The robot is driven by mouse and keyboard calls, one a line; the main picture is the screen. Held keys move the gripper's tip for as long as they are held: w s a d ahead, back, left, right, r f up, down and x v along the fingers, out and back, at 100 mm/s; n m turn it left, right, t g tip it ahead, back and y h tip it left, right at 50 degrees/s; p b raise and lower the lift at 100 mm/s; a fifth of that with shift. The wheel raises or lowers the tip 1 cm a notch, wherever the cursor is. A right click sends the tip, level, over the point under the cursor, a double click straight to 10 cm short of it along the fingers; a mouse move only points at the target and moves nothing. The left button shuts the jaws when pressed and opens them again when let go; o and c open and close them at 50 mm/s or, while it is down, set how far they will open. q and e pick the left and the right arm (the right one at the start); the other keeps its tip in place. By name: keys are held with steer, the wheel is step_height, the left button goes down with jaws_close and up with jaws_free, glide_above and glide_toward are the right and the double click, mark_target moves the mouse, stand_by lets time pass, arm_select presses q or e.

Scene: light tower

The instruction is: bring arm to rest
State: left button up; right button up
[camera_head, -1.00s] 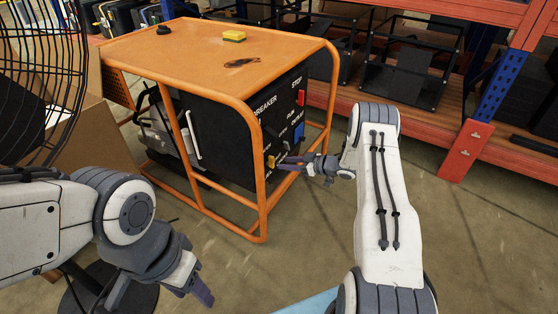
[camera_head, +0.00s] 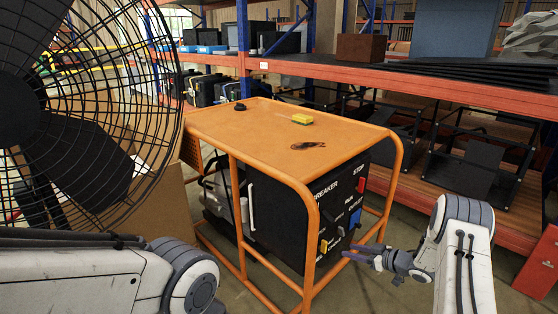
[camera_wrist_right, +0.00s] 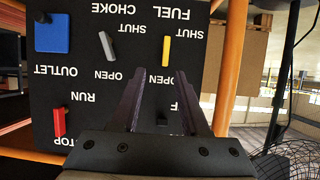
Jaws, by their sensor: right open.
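My right gripper (camera_head: 347,252) is in front of the generator's black control panel (camera_head: 338,205), open with nothing between its fingers. In the right wrist view its two fingers (camera_wrist_right: 160,78) are apart, pointing at the panel, which appears upside down. There the yellow fuel lever (camera_wrist_right: 166,50) and grey choke lever (camera_wrist_right: 106,45) lie beyond the fingertips, with the blue outlet (camera_wrist_right: 52,32) and red run switch (camera_wrist_right: 59,121) to the left. Part of the panel is hidden behind the gripper. My left arm shows at the lower left of the head view; its gripper is out of frame.
The generator's orange frame (camera_head: 312,215) stands close to my right gripper. A yellow block (camera_head: 302,119) and a dark knob (camera_head: 240,106) are on its top. A large caged fan (camera_head: 85,110) stands at the left. Orange shelving (camera_head: 420,90) runs behind.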

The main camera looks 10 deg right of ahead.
steer(key=s+a+r+m+g+h, duration=0.2)
steer(key=a+r+m+h, duration=0.2)
steer(key=r+h, duration=0.55)
steer(key=s+a+r+m+g+y, duration=0.1)
steer(key=s+a+r+g, duration=0.15)
steer(key=s, duration=0.55)
steer(key=s+a+r+m+g, duration=0.1)
steer(key=s+a, duration=0.3)
steer(key=s, duration=0.4)
steer(key=s+a+r+m+g+y, duration=0.15)
steer(key=s+a, duration=0.25)
steer(key=s, duration=0.4)
steer(key=s+a+r+n+g, duration=0.2)
steer(key=s+a+r+n, duration=0.15)
steer(key=s+a, duration=0.35)
steer(key=s+a+r+n+g, duration=0.2)
steer(key=s+a+r+n, duration=0.15)
steer(key=s+a, duration=0.4)
step_height(320, 180, up, 31)
steer(key=d+p, duration=0.1)
steer(key=p, duration=3)
steer(key=shift+n, duration=0.35)
